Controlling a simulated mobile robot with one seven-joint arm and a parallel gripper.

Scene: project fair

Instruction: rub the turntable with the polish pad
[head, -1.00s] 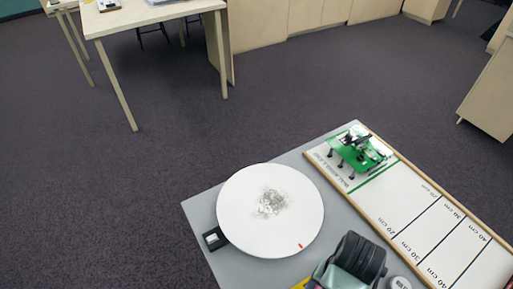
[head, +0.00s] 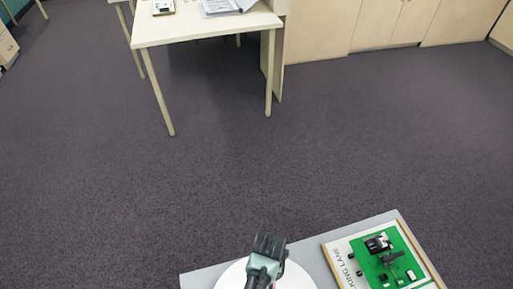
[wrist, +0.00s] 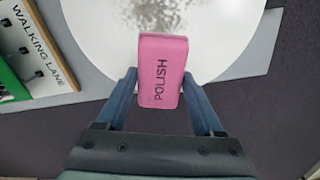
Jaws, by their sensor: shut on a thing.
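The pink polish pad (wrist: 162,72), marked POLISH, is held between the two blue fingers of my gripper (wrist: 160,88) in the wrist view. The turntable (wrist: 232,42) is a round white disc under and beyond the pad. Greyish speckles show faintly on it beside the pad. I cannot tell whether the pad touches the disc. In the head view the turntable (head: 232,277) is at the bottom edge, cut off and partly covered by my arm.
A grey table top (head: 205,277) carries the turntable. A wood-edged board (head: 341,262) marked WALKING LANE stands to the right, with a green plate (head: 396,262) bearing small black parts. Another table (head: 205,27) with papers is farther back. Dark carpet between is clear.

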